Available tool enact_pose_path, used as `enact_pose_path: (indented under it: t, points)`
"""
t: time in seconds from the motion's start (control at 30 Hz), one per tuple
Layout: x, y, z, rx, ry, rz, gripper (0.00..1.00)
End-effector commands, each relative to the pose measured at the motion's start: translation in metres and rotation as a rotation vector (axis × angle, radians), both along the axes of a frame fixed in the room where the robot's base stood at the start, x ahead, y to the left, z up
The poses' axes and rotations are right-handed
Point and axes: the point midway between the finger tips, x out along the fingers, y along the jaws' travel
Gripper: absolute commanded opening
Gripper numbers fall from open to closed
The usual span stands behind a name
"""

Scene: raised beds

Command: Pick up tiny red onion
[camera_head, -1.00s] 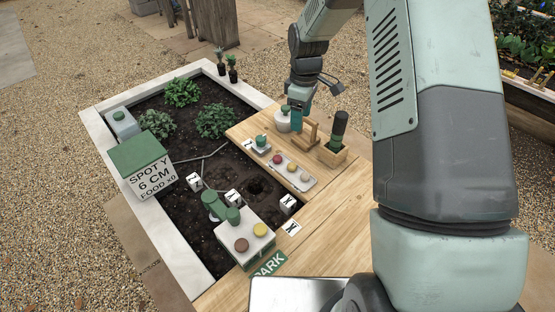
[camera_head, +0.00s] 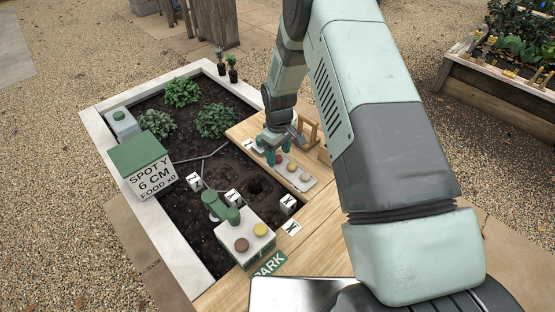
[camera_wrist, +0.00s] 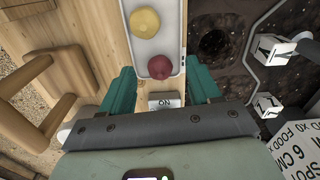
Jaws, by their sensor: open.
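The tiny red onion (camera_wrist: 160,67) is a small dark-red ball on a white tray (camera_wrist: 179,60). In the wrist view it lies at the tray's near end, beside a yellowish ball (camera_wrist: 145,21). My gripper (camera_wrist: 164,78) is open, one teal finger on each side of the onion's line. I cannot tell how far above it the fingertips are. In the head view my gripper (camera_head: 275,152) is over the tray's upper-left end and hides the red onion. Two pale round items (camera_head: 299,171) show on that tray.
A white labelled block (camera_wrist: 164,101) shows between the fingers in the wrist view. A wooden frame (camera_head: 309,128) stands right of my gripper. The soil bed has a hole (camera_head: 254,186), white marker cubes (camera_head: 288,204) and a white-and-green box (camera_head: 142,165).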

Motion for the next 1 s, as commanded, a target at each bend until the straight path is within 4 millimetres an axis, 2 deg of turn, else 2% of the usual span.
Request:
enact_pose_path:
  t: [0.13, 0.37, 0.7, 1.0]
  points:
    - [0.000, -0.001, -0.015, 0.000, 0.000, -0.001, 0.62]
    - [0.000, -0.001, -0.017, 0.000, -0.001, 0.000, 0.62]
    - [0.000, -0.002, -0.018, -0.001, 0.000, -0.001, 0.15]
    - [-0.001, -0.003, -0.018, -0.004, 0.003, -0.001, 0.14]
